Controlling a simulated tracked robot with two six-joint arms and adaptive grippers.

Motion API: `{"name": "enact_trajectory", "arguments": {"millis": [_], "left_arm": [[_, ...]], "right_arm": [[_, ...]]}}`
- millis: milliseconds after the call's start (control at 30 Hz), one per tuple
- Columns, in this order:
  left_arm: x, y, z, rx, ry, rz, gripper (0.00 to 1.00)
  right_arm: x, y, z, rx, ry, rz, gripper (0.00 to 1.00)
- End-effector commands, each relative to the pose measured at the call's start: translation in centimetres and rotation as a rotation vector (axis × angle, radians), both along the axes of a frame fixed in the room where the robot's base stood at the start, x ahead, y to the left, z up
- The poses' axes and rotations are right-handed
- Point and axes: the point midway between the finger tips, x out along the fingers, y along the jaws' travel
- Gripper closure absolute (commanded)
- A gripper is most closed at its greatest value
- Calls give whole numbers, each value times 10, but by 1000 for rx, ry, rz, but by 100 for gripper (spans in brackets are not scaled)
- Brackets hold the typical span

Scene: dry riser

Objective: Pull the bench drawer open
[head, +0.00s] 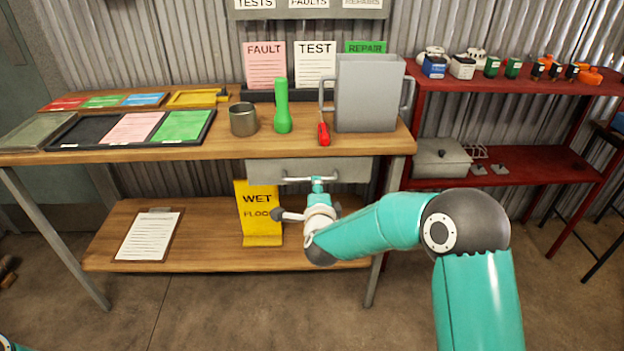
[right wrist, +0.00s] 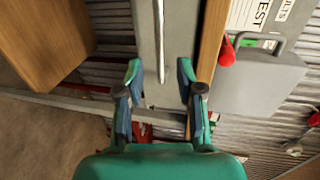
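The grey bench drawer (head: 262,168) sits under the right part of the wooden bench top, and its front looks closed. Its pale bar handle (head: 292,180) runs along the front. My right gripper (head: 318,181) is at the handle, reaching in from the right. In the right wrist view, the drawer front (right wrist: 146,30) and the bar handle (right wrist: 161,40) show ahead. The right gripper (right wrist: 160,75) has its two fingers apart, with the handle lined up between them and space on both sides. My left gripper is not visible.
A yellow wet-floor sign (head: 259,212) stands on the lower shelf (head: 205,215), left of my right wrist. A clipboard (head: 149,236) lies there too. Above the drawer are a green torch (head: 282,108), a metal cup (head: 243,119) and a grey case (head: 367,95). A red rack (head: 505,160) stands right.

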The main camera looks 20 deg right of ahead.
Motion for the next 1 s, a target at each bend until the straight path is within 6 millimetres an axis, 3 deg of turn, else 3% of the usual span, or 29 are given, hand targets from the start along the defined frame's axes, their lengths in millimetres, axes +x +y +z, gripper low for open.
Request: {"name": "enact_trajectory", "arguments": {"millis": [100, 333, 800, 1000], "left_arm": [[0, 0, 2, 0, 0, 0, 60], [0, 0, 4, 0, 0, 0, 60], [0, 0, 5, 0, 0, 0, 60], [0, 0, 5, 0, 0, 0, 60]], "right_arm": [[23, -7, -5, 1, 0, -1, 63], [53, -15, -12, 0, 0, 0, 63], [64, -18, -14, 0, 1, 2, 63], [64, -17, -14, 0, 1, 3, 95]]}}
